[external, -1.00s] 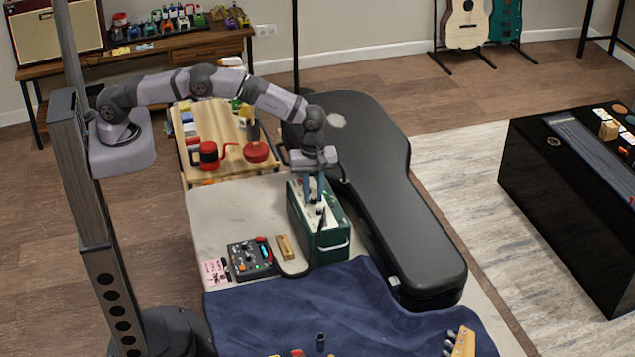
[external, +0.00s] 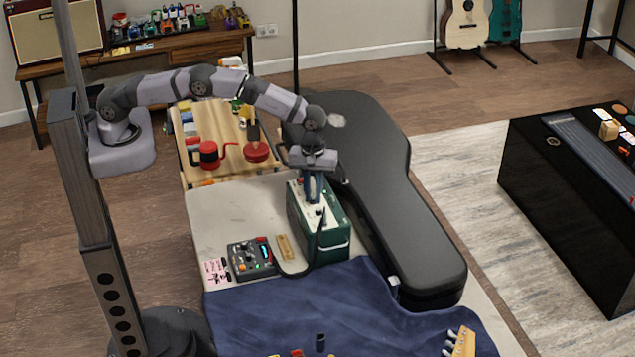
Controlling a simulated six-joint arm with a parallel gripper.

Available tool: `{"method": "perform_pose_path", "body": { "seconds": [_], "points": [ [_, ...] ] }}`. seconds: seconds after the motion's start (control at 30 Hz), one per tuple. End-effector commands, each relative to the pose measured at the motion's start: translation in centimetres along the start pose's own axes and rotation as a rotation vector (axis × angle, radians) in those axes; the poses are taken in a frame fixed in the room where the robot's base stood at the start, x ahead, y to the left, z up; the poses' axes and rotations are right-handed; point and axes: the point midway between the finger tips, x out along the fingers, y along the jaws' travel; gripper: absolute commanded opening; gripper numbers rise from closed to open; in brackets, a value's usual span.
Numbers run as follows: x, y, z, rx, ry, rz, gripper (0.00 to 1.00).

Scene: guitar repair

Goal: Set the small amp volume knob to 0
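The small amp (external: 332,247) is a green box with a pale top panel (external: 301,202), standing on the workbench beside the black guitar case. Its knobs are too small to tell apart, and the far part of the panel is partly hidden by my gripper. My gripper (external: 313,198) points down over the amp's top panel, at or just above it. Its fingers look close together, but whether they are shut on a knob cannot be seen. The volume knob's setting cannot be read.
The black guitar case (external: 400,200) lies right of the amp. A black pedal with knobs (external: 250,262) and a small tan block (external: 285,247) are at front left, with a cable near them. A blue cloth (external: 290,310) covers the front.

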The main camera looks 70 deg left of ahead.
Motion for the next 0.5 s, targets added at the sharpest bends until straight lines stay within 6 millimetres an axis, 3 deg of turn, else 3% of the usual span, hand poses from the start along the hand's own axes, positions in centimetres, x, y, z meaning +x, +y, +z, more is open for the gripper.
{"method": "perform_pose_path", "body": {
  "seconds": [0.23,0.5],
  "points": [
    [0.01,0.0,0.0,-0.098,0.0,0.0,0.02],
    [0.01,0.0,0.0,-0.431,0.0,0.0,0.02]
  ]
}}
